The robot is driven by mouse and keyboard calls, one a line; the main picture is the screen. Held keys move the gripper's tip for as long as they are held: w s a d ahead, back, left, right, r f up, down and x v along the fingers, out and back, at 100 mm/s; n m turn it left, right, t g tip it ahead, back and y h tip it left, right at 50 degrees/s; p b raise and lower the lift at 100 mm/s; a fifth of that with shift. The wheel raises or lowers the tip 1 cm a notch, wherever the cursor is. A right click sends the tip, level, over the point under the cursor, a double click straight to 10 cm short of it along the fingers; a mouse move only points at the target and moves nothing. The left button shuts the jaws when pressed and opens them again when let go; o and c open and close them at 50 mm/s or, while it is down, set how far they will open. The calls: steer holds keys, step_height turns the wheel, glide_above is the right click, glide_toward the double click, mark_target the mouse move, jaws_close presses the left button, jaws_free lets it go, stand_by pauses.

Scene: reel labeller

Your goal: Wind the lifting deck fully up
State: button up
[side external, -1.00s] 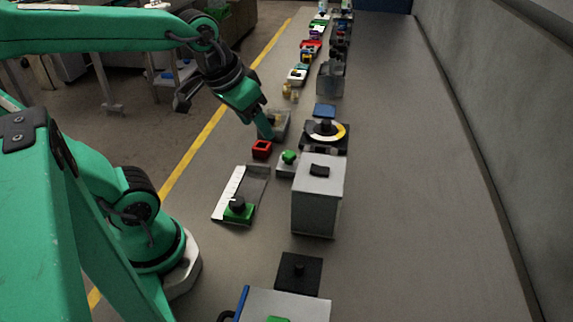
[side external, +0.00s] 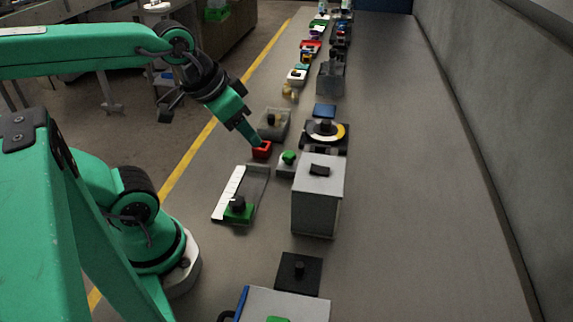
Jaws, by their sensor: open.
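My gripper (side external: 256,141) is open and points down at the small red block (side external: 261,150). Its fingertips are at or just above the block's top. I cannot tell whether they touch it. No part is clearly recognisable as the lifting deck or its winding handle. A reel with a yellow and white ring (side external: 339,131) sits on a black base to the right of my gripper. A grey block with a green knob (side external: 288,158) stands just right of the red block.
A grey box with a black knob (side external: 320,190) stands at centre. A tray with a white strip (side external: 229,194) and a green block (side external: 238,212) lies nearer. A clear bin (side external: 276,123) is behind my gripper. The bench's right side is clear.

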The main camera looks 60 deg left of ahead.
steer(key=w+n, duration=0.1)
steer(key=n+g, duration=0.6)
steer(key=n, duration=1.2)
glide_above(289, 154)
step_height(289, 154, down, 13)
steer(key=shift+a+r, duration=0.15)
steer(key=shift+r, duration=0.05)
steer(key=shift+f, duration=3.9)
steer(key=c, duration=0.7)
